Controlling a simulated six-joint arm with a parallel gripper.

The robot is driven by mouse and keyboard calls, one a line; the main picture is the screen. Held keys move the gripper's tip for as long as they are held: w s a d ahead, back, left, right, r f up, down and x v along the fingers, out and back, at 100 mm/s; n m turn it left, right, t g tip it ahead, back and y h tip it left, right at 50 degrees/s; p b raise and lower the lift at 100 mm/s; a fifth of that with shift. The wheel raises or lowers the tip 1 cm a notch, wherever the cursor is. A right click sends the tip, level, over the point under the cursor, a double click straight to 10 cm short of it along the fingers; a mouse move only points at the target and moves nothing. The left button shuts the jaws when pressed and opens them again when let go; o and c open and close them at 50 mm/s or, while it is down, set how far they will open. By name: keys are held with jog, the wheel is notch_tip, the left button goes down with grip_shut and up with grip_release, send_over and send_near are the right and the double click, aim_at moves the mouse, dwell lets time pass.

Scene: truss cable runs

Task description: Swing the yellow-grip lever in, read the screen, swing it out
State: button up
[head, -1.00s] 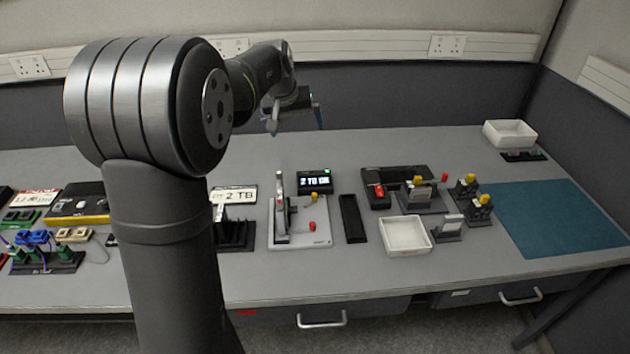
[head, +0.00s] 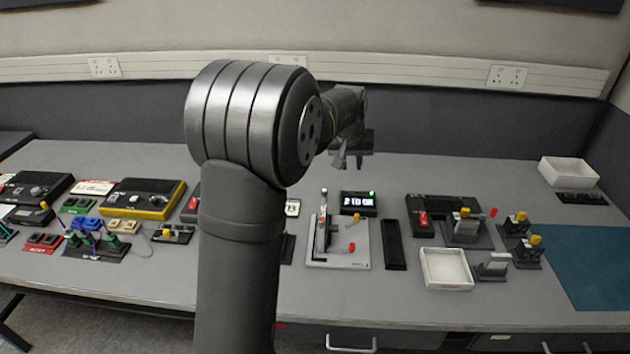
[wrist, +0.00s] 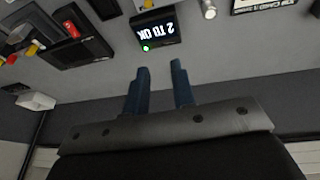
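A pale plate (head: 360,262) carries an upright grey mechanism, a yellow grip (head: 355,219) at its upper right and a red grip (head: 351,248) below. The lever arms are too small to make out clearly. The small black screen (head: 358,203) stands just behind the plate. In the wrist view the screen (wrist: 157,27) appears upside down, reads "2 TO OK", and has a lit green lamp. My gripper (head: 352,160) is in the air behind the screen, apart from the lever. Its two blue fingers (wrist: 161,72) are spread with nothing between them.
Right of the plate lie a black narrow tray (head: 394,250), a white bin (head: 425,270), and black fixtures with other yellow knobs (head: 521,217). A teal mat (head: 590,265) is at far right. A yellow-edged box (head: 143,198) is at left. The table behind the screen is clear.

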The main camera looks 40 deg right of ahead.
jog(key=shift+t+y, duration=0.4)
jog(key=f, duration=0.3)
jog(key=s+d+f, duration=0.1)
jog(key=f, duration=0.2)
jog(key=s+d+f, duration=0.1)
jog(key=f, duration=0.3)
jog(key=shift+d, duration=0.25)
grip_shut()
jog(key=shift+f, duration=0.15)
jog(key=x, duration=1)
